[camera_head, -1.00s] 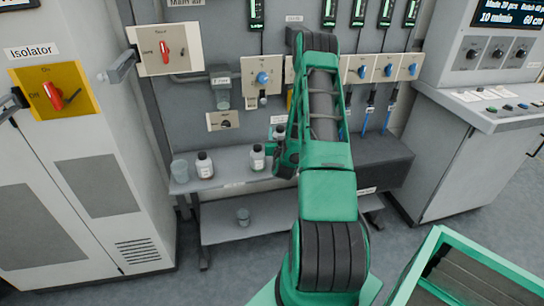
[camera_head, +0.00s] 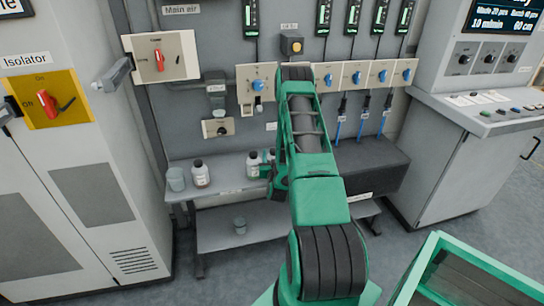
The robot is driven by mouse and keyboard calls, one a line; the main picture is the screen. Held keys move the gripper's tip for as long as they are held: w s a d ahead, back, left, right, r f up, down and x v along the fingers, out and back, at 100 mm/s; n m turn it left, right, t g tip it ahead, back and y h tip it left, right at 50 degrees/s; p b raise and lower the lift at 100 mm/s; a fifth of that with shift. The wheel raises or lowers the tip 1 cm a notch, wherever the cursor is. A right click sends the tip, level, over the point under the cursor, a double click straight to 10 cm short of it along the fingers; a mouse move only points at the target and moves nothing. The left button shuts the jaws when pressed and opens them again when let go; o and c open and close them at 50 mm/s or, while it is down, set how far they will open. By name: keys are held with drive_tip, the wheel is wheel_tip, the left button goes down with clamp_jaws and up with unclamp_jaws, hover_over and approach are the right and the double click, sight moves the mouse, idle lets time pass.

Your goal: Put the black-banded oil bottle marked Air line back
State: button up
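Small bottles with dark caps stand on the grey upper shelf (camera_head: 232,188). One bottle (camera_head: 200,174) is at the left and another (camera_head: 253,165) is just left of my gripper (camera_head: 268,172). A third pale bottle (camera_head: 271,155) shows partly beside the gripper; I cannot tell whether it is held. Bands and the Air line marking are too small to read. My gripper is low over the shelf, and its fingers are mostly hidden by my green arm, so its opening cannot be seen.
Valve panels (camera_head: 257,84) and blue-tipped hoses (camera_head: 363,122) are on the wall behind. A green-framed crate (camera_head: 470,245) is at the lower right.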

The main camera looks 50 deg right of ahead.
drive_tip(key=o, duration=0.9)
drive_tip(key=v, duration=1.2)
